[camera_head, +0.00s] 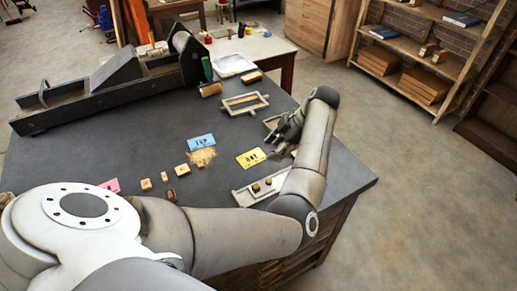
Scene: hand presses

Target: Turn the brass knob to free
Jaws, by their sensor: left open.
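I cannot make out a brass knob; it may be hidden or too small to tell. A long dark hand press (110,85) with a roller (184,43) at its right end stands at the back left of the dark table (110,145). My left gripper (277,137) is open over the right part of the table, near a small wooden tray (271,122). It looks empty and is well apart from the press. My left arm crosses the front of the view and hides part of the table. My right gripper is not in view.
A blue card (201,142), a yellow card (251,157), a pink card (111,185) and several small wooden blocks (182,170) lie on the table. A wooden frame (245,103) lies behind my gripper. A pale tray (247,196) sits near the right front edge.

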